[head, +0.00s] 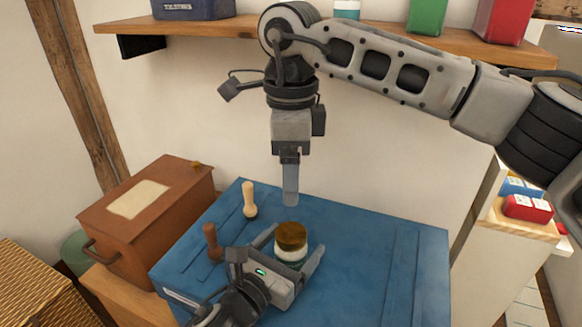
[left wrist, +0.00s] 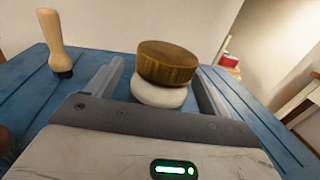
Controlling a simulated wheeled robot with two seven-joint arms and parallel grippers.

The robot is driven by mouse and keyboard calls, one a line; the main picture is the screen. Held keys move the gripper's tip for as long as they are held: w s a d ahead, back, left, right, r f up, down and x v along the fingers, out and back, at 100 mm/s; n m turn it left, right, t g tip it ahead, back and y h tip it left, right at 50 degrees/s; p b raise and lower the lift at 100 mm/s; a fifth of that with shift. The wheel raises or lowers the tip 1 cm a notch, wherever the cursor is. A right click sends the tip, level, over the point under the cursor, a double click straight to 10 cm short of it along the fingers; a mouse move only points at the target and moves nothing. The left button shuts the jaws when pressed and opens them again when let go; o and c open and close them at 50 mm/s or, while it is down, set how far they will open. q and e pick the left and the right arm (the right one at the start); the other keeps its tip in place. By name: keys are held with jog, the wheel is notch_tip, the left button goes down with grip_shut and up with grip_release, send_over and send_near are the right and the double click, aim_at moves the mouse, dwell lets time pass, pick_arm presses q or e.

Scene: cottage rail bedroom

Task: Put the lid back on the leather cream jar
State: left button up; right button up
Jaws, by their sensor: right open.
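The leather cream jar (head: 291,254) stands upright on the blue tabletop, white above with a dark green band low down. The brown lid (head: 292,235) sits on top of it. In the left wrist view the lid (left wrist: 167,63) looks slightly tilted and offset to the right over the white jar (left wrist: 160,95). My left gripper (head: 297,240) has a finger on each side of the jar, with narrow gaps showing; its body hides the jar's base. My right gripper (head: 290,198) points down, open and empty, above and behind the lid, clear of it.
Two wooden-handled brushes, one pale (head: 249,199) and one brown (head: 213,243), stand left of the jar on the blue tabletop (head: 370,250). A brown box (head: 150,220) is at the left. A wall shelf (head: 220,26) runs behind my right arm. The tabletop's right side is clear.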

pick_arm(q)
jog(key=b+v, duration=0.1)
jog(key=v, duration=1.5)
